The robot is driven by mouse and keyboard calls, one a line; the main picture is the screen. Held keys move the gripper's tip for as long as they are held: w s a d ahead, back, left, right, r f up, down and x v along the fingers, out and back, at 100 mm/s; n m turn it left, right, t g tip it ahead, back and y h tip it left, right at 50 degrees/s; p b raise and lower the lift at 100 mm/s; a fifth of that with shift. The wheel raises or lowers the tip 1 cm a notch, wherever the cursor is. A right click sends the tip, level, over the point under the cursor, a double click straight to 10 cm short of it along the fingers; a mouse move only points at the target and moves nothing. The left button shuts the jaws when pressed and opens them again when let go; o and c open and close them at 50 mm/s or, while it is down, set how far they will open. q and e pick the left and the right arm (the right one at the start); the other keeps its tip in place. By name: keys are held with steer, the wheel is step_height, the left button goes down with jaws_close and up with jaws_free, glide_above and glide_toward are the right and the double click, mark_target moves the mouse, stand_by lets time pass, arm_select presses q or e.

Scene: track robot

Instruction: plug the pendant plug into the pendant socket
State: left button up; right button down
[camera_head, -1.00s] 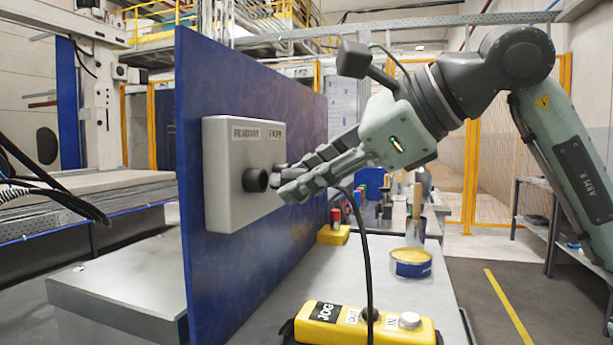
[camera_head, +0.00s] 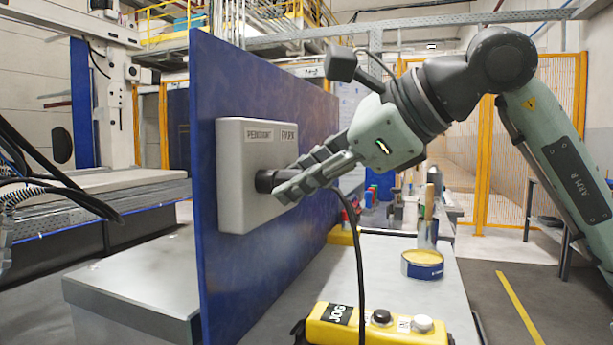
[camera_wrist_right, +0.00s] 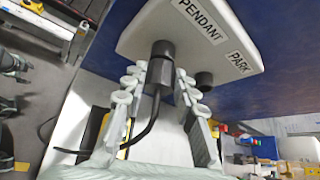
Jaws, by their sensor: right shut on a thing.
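The grey socket box (camera_head: 240,205) is fixed to the blue panel and carries the labels PENDANT and PARK. The black pendant socket (camera_wrist_right: 163,48) is under the PENDANT label in the wrist view; its collar also shows in the head view (camera_head: 264,181). My right gripper (camera_head: 283,187) is shut on the black pendant plug (camera_wrist_right: 160,75), close in front of the pendant socket. In the wrist view the plug lines up with the socket and appears to meet it; I cannot tell how deep it sits. The park socket (camera_wrist_right: 204,81) looks empty. My left gripper is not in view.
The plug's black cable (camera_head: 360,270) hangs down to the yellow JOG pendant (camera_head: 376,326) on the grey bench (camera_head: 385,275). A yellow tin (camera_head: 422,265) and brushes (camera_head: 428,215) stand behind it. The blue panel (camera_head: 222,275) stands upright at the left.

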steer(key=shift+a, duration=0.2)
steer(key=c, duration=1.1)
jaws_free()
steer(key=v, duration=1.2)
